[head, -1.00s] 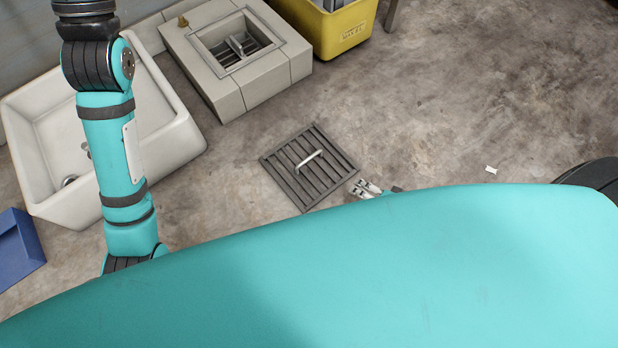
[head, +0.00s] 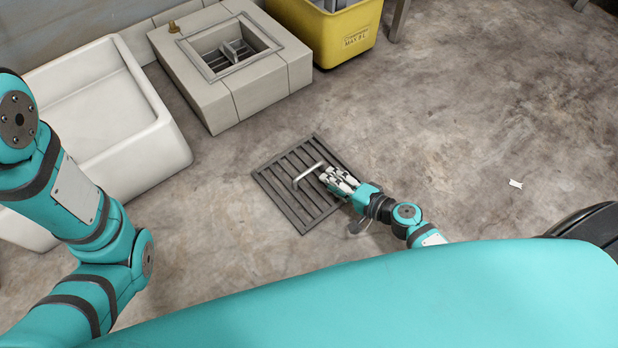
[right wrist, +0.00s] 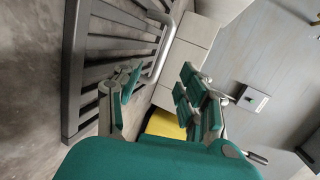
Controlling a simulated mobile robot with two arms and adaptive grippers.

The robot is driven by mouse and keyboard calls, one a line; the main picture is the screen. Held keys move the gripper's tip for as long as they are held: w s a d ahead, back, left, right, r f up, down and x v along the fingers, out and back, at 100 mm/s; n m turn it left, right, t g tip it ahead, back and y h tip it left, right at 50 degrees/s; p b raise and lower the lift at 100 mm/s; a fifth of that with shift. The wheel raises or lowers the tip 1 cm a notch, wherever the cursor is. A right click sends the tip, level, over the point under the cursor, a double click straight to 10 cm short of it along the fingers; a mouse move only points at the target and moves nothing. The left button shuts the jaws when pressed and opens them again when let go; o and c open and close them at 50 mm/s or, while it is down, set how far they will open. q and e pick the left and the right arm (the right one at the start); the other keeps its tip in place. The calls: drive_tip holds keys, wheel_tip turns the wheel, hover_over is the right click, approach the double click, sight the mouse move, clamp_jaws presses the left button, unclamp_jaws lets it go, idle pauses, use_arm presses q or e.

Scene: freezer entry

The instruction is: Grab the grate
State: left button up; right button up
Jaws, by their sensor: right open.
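The grate (head: 286,205) is a dark, slatted square panel lying on the concrete floor in the head view, with a light metal bar handle (head: 308,174) across its middle. My right gripper (head: 332,175) is over the right part of the grate, its fingertips close to the handle. In the right wrist view the fingers (right wrist: 160,98) are spread apart and empty, with the grate (right wrist: 77,60) and its handle (right wrist: 163,45) just beyond them. I cannot tell if a finger touches the handle. My left arm shows at the left, but its gripper is out of view.
A raised tiled block (head: 272,91) with a square framed opening stands behind the grate. A white basin (head: 168,150) is at the left, and a yellow bin (head: 352,38) at the top. A small pale scrap (head: 516,184) lies on the otherwise clear floor at right.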

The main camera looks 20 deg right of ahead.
sight(311, 171)
drive_tip(key=x, duration=0.9)
drive_tip(key=shift+s+r+b, duration=0.1)
drive_tip(key=shift+r+b, duration=0.05)
drive_tip(key=shift+b, duration=0.15)
drive_tip(key=shift+c, duration=0.3)
clamp_jaws()
drive_tip(key=shift+r, duration=0.1)
